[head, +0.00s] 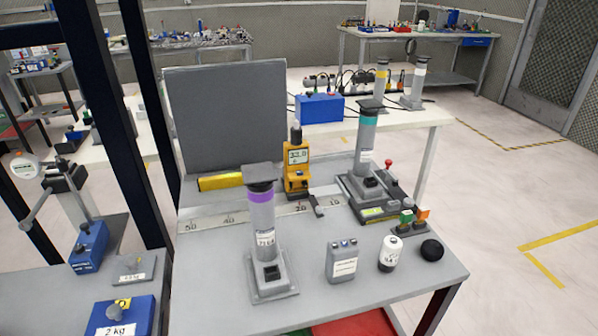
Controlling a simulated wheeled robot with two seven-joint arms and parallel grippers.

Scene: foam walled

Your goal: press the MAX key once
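A yellow handheld gauge (297,180) with a lit display stands upright near the back middle of the grey table, its dark tip pointing up. The display seems to read about 33, but the last part is unclear. The small keys below the display are too small to read, so I cannot tell which is MAX. A small grey box (341,262) with blue buttons on top and a white label stands near the table's front. Neither of my grippers shows in the head view.
A purple-banded column (262,225) on a square base stands at front centre; a teal-banded column (366,140) stands on a dark fixture at right. A white cylinder (389,254) and black puck (432,250) sit front right. A grey panel (228,115) rises behind.

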